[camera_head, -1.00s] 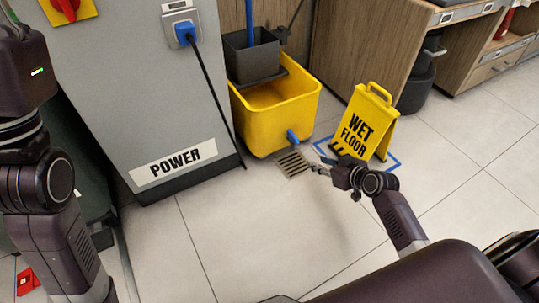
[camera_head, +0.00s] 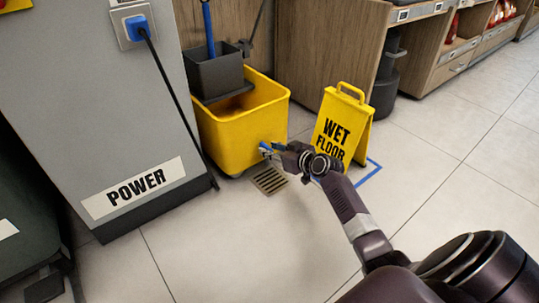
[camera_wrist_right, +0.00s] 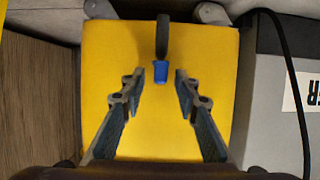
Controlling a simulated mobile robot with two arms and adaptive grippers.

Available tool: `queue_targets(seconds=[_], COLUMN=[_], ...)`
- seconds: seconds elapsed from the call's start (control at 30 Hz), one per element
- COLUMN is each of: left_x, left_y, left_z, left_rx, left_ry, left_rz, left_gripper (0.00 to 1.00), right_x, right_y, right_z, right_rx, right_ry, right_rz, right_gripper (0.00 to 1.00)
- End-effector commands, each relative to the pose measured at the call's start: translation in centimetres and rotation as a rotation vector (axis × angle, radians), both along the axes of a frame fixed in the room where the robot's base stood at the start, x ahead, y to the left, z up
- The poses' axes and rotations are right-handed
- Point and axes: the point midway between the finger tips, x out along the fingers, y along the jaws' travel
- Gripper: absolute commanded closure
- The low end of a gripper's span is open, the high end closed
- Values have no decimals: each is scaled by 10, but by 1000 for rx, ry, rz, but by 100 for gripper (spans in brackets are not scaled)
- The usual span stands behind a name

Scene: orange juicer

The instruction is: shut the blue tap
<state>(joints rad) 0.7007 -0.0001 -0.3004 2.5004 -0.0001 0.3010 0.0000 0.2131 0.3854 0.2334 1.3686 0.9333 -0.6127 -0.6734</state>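The blue tap (camera_wrist_right: 160,76) is on the lower front of the yellow bucket (camera_head: 270,122). In the right wrist view it appears in the gap between the fingertips, with a dark stem-like part above it. My right gripper (camera_wrist_right: 160,88) is open, with space between the tap and each finger. Whether the tap lies within the fingers' depth is hard to tell. In the head view the right gripper (camera_head: 268,151) is right at the tap and largely covers it. My left gripper is in neither current view.
A yellow wet floor sign (camera_head: 341,125) stands just right of my right gripper. A floor drain (camera_head: 269,181) lies below it. The grey power cabinet (camera_head: 105,100) with a hanging black cable stands left of the bucket. Open tiled floor lies in front.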

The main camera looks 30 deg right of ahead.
Motion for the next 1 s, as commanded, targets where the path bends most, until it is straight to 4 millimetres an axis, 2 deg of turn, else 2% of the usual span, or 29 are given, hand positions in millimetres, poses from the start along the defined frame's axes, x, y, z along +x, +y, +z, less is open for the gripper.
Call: queue_targets(seconds=[0.07, 0.37, 0.63, 0.87, 1.0], left_x=[0, 0, 0, 0, 0], left_y=[0, 0, 0, 0, 0], left_z=[-5, -5, -5, -4, 4], left_rx=[0, 1, 1, 1, 1], left_ry=[0, 0, 0, 1, 1], left_rz=[0, 0, 0, 1, 1], left_gripper=[100, 100, 100, 100, 100], right_x=[5, 7, 7, 7, 7], right_y=[1, 1, 1, 1, 2], right_z=[-3, -3, -3, -2, 0], right_rx=[1, 0, 0, 0, 1], right_ry=[-1, 1, 1, 1, 2], right_rz=[0, 1, 1, -1, -13], right_gripper=[71, 71, 99, 100, 100])
